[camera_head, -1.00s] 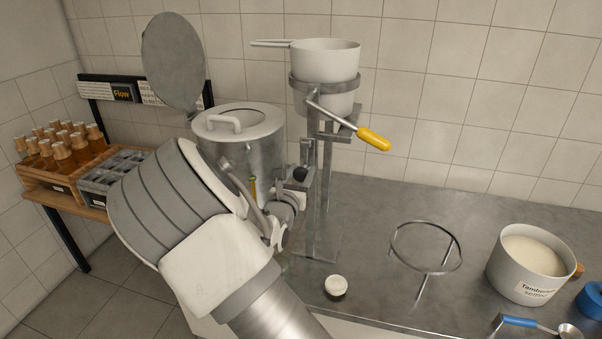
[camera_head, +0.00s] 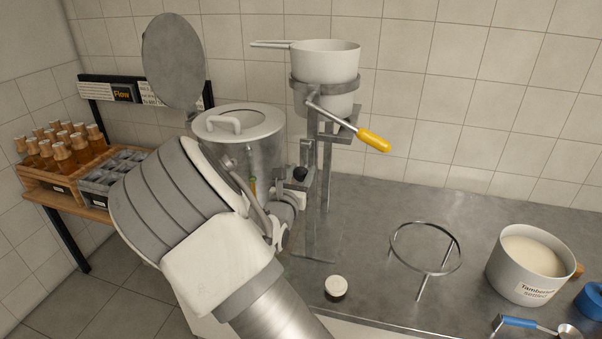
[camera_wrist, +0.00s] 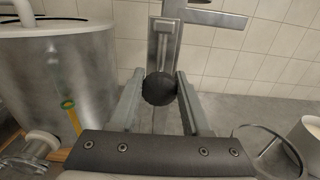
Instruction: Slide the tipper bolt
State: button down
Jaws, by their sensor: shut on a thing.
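The tipper bolt's round black knob (camera_wrist: 159,89) shows in the wrist view between the two fingers of my gripper (camera_wrist: 160,92). The gripper is shut on the knob. In the head view the dark knob (camera_head: 299,174) sits at the metal tipper stand (camera_head: 318,215), with my gripper (camera_head: 290,185) just beside it and largely hidden by my arm. The bolt's shaft is not clearly visible. A white pot (camera_head: 325,60) sits upright in the ring at the stand's top. The yellow-handled lever (camera_head: 372,139) sticks out to the right.
A lidded steel tank (camera_head: 255,150) stands close left of the stand. A small white-topped jar (camera_head: 336,286), a wire ring stand (camera_head: 426,247) and a labelled tub (camera_head: 522,275) stand to the right. Bottles in a crate (camera_head: 62,190) are at far left. The counter between is clear.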

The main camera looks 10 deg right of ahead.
aim_at(305, 147)
notch_tip(305, 147, up, 5)
jog(key=p, duration=0.3)
jog(key=shift+r, duration=0.1)
jog(key=shift+c, duration=1.8)
grip_release()
jog(key=v, duration=1.7)
jog(key=shift+s+b, duration=0.2)
jog(key=shift+b, duration=0.25)
jog(key=shift+a, duration=0.1)
